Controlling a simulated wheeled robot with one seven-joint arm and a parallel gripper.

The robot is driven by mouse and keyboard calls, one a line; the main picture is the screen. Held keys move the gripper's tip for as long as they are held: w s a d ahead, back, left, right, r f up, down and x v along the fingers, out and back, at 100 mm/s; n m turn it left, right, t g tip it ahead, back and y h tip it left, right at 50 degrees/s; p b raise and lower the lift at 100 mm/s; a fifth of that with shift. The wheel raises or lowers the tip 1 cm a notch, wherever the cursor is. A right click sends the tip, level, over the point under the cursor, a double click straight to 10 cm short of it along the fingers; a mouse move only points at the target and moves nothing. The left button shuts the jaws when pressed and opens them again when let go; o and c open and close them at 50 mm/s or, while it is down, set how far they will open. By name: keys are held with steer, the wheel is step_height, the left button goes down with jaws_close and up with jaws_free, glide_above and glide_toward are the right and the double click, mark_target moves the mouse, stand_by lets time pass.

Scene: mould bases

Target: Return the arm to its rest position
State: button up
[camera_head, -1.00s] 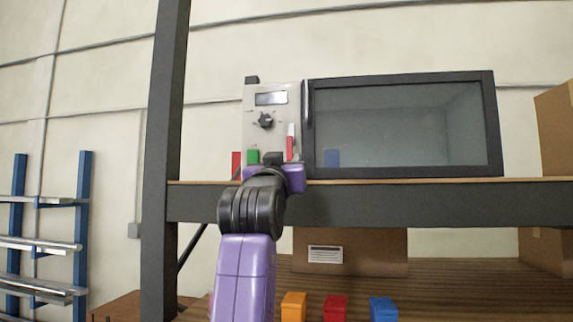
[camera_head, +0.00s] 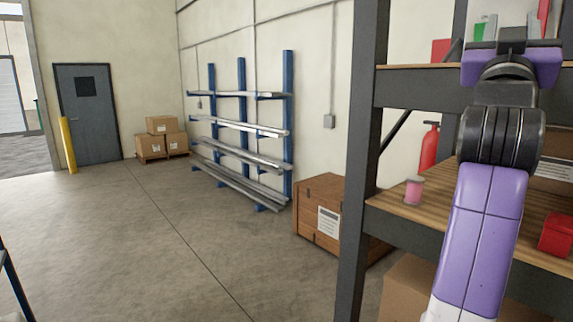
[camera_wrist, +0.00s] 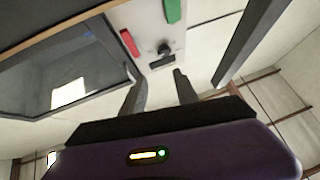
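My gripper (camera_wrist: 159,80) is raised at the right of the head view, its purple body (camera_head: 510,66) at the height of the upper shelf board. In the wrist view its two dark fingers stand apart with nothing between them. Beyond them is the light control panel (camera_wrist: 152,22) of a microwave, with a dark knob, a red piece (camera_wrist: 130,42) and a green piece (camera_wrist: 172,11). The dark microwave door (camera_wrist: 62,75) is at the left there. My purple and black arm reaches up in front of the rack in the head view.
A dark rack post (camera_head: 358,150) stands left of my arm. A wooden crate (camera_head: 330,210) stands behind the post. The floor (camera_head: 140,240) at left is open.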

steer(key=s+a+f+n+t+y, duration=0.25)
steer(key=a+f+n+y, duration=0.2)
steer(key=f, duration=0.85)
steer(key=s+a+f+n+t+y+b, duration=0.1)
steer(key=s+a+f+n+y, duration=0.3)
steer(key=f, duration=0.8)
steer(key=s+a+f+n+t+y, duration=0.1)
steer(key=s+a+f+n+y, duration=0.3)
steer(key=f, duration=0.9)
steer(key=s+a+f+m+g+y, duration=0.1)
steer(key=s+f+g, duration=0.2)
steer(key=s+f, duration=0.5)
steer(key=s+a+f+m+g+y+b, duration=0.1)
steer(key=s+a+f+m+g+y, duration=0.1)
steer(key=s+f, duration=0.7)
steer(key=s+a+f+m+g+y+b, duration=0.1)
steer(key=s+f+g, duration=0.3)
steer(key=s+f, duration=0.5)
steer(key=s, duration=0.8)
steer(key=shift+s+a, duration=0.2)
steer(key=shift+a, duration=0.15)
steer(key=shift+f+y, duration=0.1)
steer(key=shift+y, duration=0.15)
steer(key=shift+c, duration=0.7)
